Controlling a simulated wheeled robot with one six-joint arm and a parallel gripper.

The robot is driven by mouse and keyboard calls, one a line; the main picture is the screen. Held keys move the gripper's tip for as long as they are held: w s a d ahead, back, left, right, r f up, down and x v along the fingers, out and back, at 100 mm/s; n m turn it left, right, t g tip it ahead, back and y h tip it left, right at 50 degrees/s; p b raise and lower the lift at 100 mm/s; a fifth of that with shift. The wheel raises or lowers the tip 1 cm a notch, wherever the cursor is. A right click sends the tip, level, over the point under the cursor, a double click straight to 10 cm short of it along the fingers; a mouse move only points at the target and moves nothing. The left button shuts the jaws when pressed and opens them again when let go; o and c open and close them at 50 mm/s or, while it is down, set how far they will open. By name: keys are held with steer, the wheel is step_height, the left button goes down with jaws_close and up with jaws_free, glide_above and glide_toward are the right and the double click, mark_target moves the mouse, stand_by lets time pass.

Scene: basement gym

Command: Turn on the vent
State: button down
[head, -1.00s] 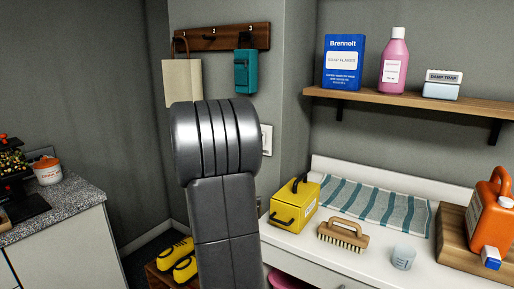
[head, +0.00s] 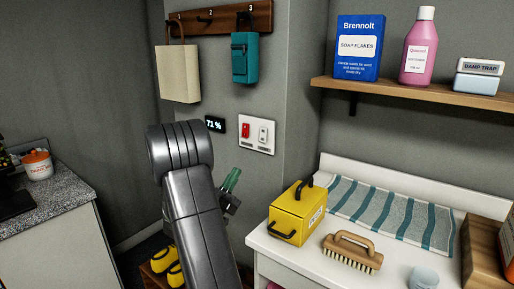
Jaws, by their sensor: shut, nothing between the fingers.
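A white switch plate (head: 256,135) is on the grey wall, right of my arm. It carries a red switch (head: 246,131) on the left and a white switch (head: 263,133) on the right. Small labels under them are too small to read, so I cannot tell which one is for the vent. My gripper (head: 232,179) shows partly behind my arm, with green fingertips close together pointing up. It appears below the plate in the picture, apart from it and empty. A small dark display (head: 215,124) left of the plate reads 71 %.
A hook rail (head: 220,17) holds a beige bag (head: 179,74) and a teal pouch (head: 244,58) above the plate. A yellow box (head: 298,212) and a brush (head: 352,252) stand on the white counter at right. A shelf (head: 420,92) holds several containers.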

mark_target(262, 138)
steer(key=p+x, duration=0.1)
steer(key=x, duration=0.3)
steer(key=f+p+x, duration=0.1)
steer(key=x, duration=0.3)
steer(key=w+p+x, duration=0.1)
steer(key=x, duration=0.3)
steer(key=shift+w+d+f, duration=0.2)
steer(key=shift+d+f, duration=0.1)
steer(key=shift+d, duration=0.2)
steer(key=shift+w+d, duration=0.25)
steer(key=shift+w, duration=0.05)
steer(key=shift+f, duration=0.15)
